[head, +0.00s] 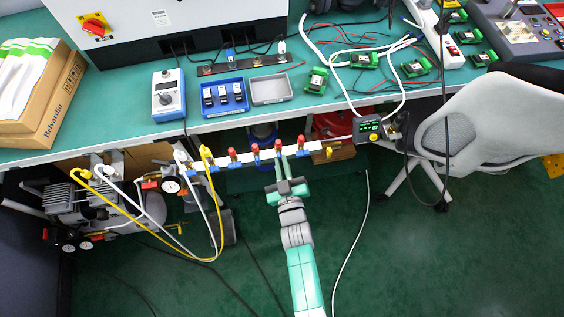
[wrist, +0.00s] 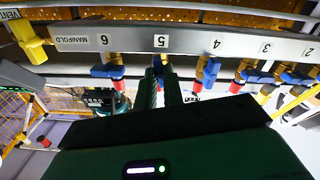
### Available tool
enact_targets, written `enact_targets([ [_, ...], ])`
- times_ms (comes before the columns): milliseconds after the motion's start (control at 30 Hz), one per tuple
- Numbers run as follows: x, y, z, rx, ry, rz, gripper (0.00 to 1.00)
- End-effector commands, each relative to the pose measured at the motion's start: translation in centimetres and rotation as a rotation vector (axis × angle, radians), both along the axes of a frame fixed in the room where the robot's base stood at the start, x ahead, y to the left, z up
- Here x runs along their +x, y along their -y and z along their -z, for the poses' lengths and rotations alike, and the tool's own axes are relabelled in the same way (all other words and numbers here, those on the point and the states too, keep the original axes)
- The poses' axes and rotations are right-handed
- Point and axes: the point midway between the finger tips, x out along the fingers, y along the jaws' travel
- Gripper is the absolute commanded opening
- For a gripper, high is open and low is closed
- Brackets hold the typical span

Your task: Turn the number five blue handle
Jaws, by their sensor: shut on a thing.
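The manifold bar (head: 262,155) runs along the bench's front edge with a row of blue valves with red parts. In the wrist view the bar (wrist: 130,42) shows upside-down number labels, with 5 (wrist: 161,41) above my fingers. The number five blue handle (wrist: 158,62) is mostly hidden between the fingers; only a bit of blue shows. My gripper (head: 279,158) reaches up to it from below, and its two fingers (wrist: 160,88) are shut on it. Its angle cannot be told. The neighbours, number six (wrist: 106,71) and number four (wrist: 207,70), stand close on either side.
A yellow valve (wrist: 30,42) sits at the manifold's end beyond six. Yellow and white hoses (head: 213,210) hang at the left by a gauge (head: 171,185). An office chair (head: 480,125) stands at the right. The green floor in front is mostly clear.

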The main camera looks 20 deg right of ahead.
Motion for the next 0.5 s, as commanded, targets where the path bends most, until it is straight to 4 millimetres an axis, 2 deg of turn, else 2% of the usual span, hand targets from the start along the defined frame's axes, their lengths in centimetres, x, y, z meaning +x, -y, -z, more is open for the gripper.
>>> enact_targets([
  [200,0.00,0.00,-0.07,0.139,0.033,0.000,0.00],
  [500,-0.01,0.02,-0.07,0.247,0.060,0.001,0.00],
])
